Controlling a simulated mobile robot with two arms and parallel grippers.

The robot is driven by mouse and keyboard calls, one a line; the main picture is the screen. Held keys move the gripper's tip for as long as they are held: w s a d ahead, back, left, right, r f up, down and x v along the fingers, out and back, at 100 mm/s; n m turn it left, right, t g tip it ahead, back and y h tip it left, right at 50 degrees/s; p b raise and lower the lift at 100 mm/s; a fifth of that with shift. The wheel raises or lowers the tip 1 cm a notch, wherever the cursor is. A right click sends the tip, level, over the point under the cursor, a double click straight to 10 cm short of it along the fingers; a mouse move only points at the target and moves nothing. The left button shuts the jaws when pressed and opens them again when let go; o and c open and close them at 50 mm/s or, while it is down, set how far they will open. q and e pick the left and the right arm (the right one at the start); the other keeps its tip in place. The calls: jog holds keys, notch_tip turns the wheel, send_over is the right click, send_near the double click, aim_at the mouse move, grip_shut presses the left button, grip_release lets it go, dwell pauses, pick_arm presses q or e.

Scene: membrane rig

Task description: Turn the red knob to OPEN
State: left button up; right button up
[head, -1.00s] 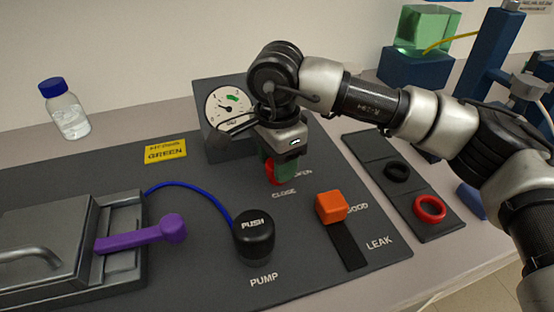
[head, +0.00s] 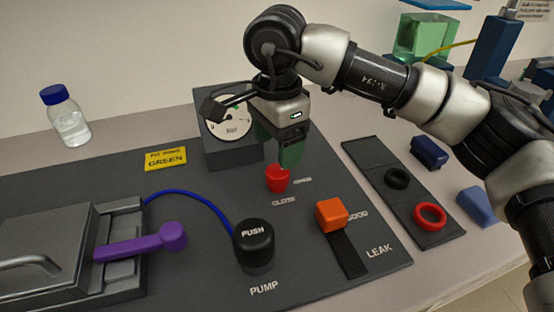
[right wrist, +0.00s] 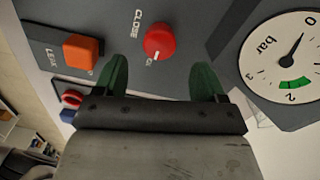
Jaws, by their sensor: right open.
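The red knob (head: 277,178) stands on the dark panel, with the CLOSE label (head: 284,202) in front of it and the OPEN label (head: 303,181) to its right. In the right wrist view the red knob (right wrist: 160,38) has a white mark at its lower edge, on the side of a mostly hidden label; CLOSE (right wrist: 138,22) is to its left. My right gripper (head: 290,160) is open and empty just above and behind the knob, apart from it. Its green fingers (right wrist: 160,78) show on either side in the right wrist view. My left gripper is not in view.
A gauge (right wrist: 287,62) stands behind the knob, its needle near 0. An orange slider block (head: 331,215), a black PUSH pump (head: 254,245) and a purple lever (head: 140,243) are nearby. A tray (head: 372,160) with black and red rings lies to the right.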

aim_at(277, 170)
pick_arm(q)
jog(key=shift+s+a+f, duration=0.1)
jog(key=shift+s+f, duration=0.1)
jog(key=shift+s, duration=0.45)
pick_arm(e)
notch_tip(277, 170, up, 5)
jog(key=shift+r, duration=0.1)
